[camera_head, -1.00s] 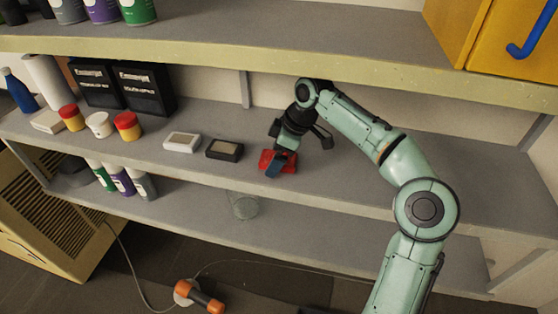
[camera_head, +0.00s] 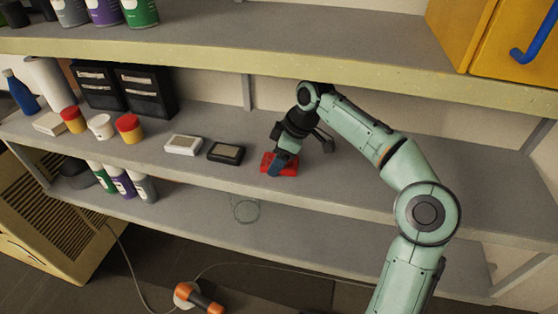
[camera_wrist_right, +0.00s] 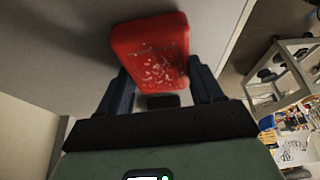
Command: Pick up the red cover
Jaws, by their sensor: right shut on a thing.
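The red cover (camera_head: 284,165) is on the middle shelf (camera_head: 350,190), near its front edge, to the right of a black box. In the right wrist view the red cover (camera_wrist_right: 152,50) has a worn face with pale scratches and lies between the two fingers. My right gripper (camera_head: 281,164) reaches down to it and is shut on it. It also shows in the right wrist view (camera_wrist_right: 160,84). In the head view the fingers hide part of the cover. My left gripper is in no view.
A black box (camera_head: 226,153) and a white box (camera_head: 183,145) lie left of the cover. Red-lidded jars (camera_head: 128,127) and black drawer units (camera_head: 145,90) stand further left. The upper shelf (camera_head: 300,55) runs above my right arm. The shelf right of the arm is clear.

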